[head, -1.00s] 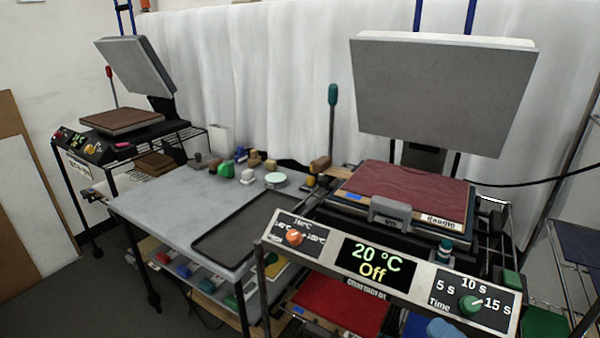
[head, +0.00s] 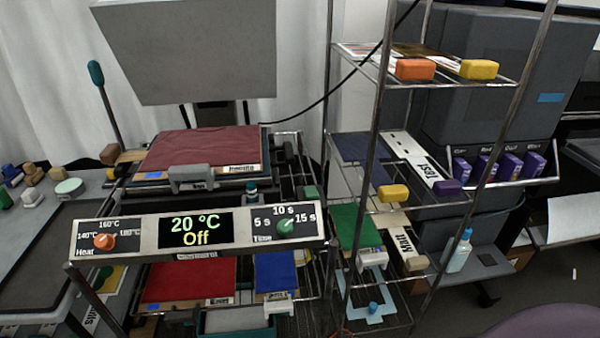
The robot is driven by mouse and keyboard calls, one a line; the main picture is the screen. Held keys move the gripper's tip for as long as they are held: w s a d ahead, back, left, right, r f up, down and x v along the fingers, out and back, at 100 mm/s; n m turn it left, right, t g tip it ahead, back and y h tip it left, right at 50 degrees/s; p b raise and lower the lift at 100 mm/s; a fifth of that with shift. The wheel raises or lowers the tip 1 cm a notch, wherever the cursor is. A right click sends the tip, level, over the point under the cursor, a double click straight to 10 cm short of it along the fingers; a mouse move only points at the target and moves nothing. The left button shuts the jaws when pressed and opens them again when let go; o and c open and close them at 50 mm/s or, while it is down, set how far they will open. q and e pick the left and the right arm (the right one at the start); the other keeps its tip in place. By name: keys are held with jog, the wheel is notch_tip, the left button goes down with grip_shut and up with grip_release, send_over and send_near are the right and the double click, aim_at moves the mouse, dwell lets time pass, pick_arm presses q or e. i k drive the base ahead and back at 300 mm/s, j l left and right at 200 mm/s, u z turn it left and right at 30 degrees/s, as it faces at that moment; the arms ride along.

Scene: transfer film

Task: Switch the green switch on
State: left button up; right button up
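The heat press control panel (head: 198,233) stands at the left middle of the head view. Its display (head: 195,230) reads 20 °C and Off. A green Time knob (head: 285,227) is on the panel's right and an orange Heat knob (head: 104,242) on its left. A small green block (head: 311,192) sits behind the panel's right end, and a small teal-topped part (head: 251,188) stands behind its middle. I cannot tell for sure which of these is the green switch. Neither of my grippers is in view.
The press's grey upper plate (head: 185,50) is raised above a dark red sheet (head: 205,149). A wire rack (head: 392,205) with coloured blocks stands right of the press. A large dark printer (head: 500,80) is behind it. A grey table (head: 25,215) is at left.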

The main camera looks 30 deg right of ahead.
aim_at(310, 192)
jog(key=z, duration=1.05)
